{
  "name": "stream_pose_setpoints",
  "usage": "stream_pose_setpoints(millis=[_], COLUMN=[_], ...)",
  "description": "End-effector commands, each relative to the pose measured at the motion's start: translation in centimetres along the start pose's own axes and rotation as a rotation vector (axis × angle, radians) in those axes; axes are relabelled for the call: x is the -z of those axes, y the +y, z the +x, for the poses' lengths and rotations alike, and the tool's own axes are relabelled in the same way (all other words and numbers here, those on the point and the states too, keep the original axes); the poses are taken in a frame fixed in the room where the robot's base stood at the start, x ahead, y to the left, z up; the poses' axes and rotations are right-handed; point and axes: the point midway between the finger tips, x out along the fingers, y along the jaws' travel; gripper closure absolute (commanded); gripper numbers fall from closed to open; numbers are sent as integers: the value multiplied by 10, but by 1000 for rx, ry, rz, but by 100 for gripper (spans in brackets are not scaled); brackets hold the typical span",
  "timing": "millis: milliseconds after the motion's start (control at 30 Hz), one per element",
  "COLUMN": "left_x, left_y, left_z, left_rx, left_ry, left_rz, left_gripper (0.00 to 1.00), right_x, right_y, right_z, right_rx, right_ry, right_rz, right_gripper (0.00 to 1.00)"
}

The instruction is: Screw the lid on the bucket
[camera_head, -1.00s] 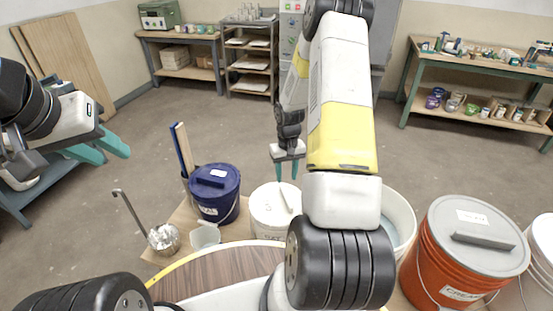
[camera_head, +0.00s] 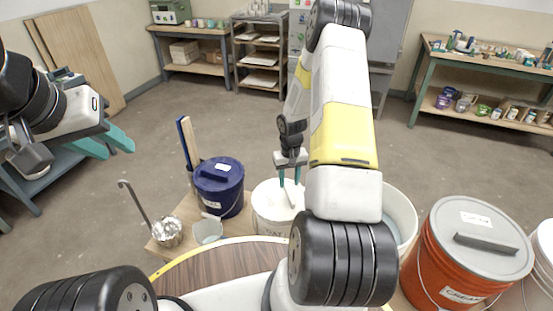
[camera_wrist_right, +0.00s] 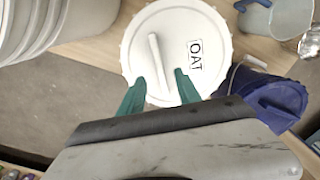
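A white bucket (camera_head: 272,226) stands on the low wooden surface with a round white lid (camera_head: 268,193) on top. The lid has a raised bar handle and a printed "OAT" label; the lid also shows in the right wrist view (camera_wrist_right: 203,88). I cannot tell how tightly the lid sits. My right gripper (camera_head: 289,182) points down over the lid. In the right wrist view its teal fingers (camera_wrist_right: 160,88) are open on either side of the near end of the bar handle (camera_wrist_right: 156,60). My left gripper (camera_head: 108,145) is open and empty at the far left, away from the bucket.
A blue lidded bucket (camera_head: 219,188) stands close left of the white bucket. An open white bucket (camera_head: 402,212) and an orange lidded bucket (camera_head: 452,262) are to the right.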

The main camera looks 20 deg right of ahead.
Motion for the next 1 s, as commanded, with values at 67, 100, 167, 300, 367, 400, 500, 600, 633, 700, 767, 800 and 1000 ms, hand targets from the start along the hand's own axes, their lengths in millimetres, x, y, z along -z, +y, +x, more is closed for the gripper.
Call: stream_pose_setpoints(millis=[67, 100, 167, 300, 367, 400, 500, 600, 633, 700, 767, 800, 1000], left_x=[0, 0, 0, 0, 0, 0, 0, 0, 0, 0, 0, 0, 0], left_y=[0, 0, 0, 0, 0, 0, 0, 0, 0, 0, 0, 0, 0], left_z=[0, 0, 0, 0, 0, 0, 0, 0, 0, 0, 0, 0, 0], left_rx=[0, 0, 0, 0, 0, 0, 0, 0, 0, 0, 0, 0, 0], left_ry=[0, 0, 0, 0, 0, 0, 0, 0, 0, 0, 0, 0, 0], left_rz=[0, 0, 0, 0, 0, 0, 0, 0, 0, 0, 0, 0, 0], left_gripper=[66, 66, 66, 66, 66, 66, 66, 66, 66, 66, 66, 66, 66], right_x=[0, 0, 0, 0, 0, 0, 0, 0, 0, 0, 0, 0, 0], right_y=[0, 0, 0, 0, 0, 0, 0, 0, 0, 0, 0, 0, 0], right_z=[7, 10, 15, 26, 31, 34, 42, 49, 51, 55, 57, 58, 62], right_rx=[0, 0, 0, 0, 0, 0, 0, 0, 0, 0, 0, 0, 0], right_ry=[0, 0, -1, 0, 0, 0, -1, 0, 0, 0, 0, 1, 1], right_rz=[0, 0, 0, 0, 0, 0, 0, 0, 0, 0, 0, 0, 0], right_gripper=[60, 60, 60, 60, 60, 60, 60, 60, 60, 60, 60, 60, 60])
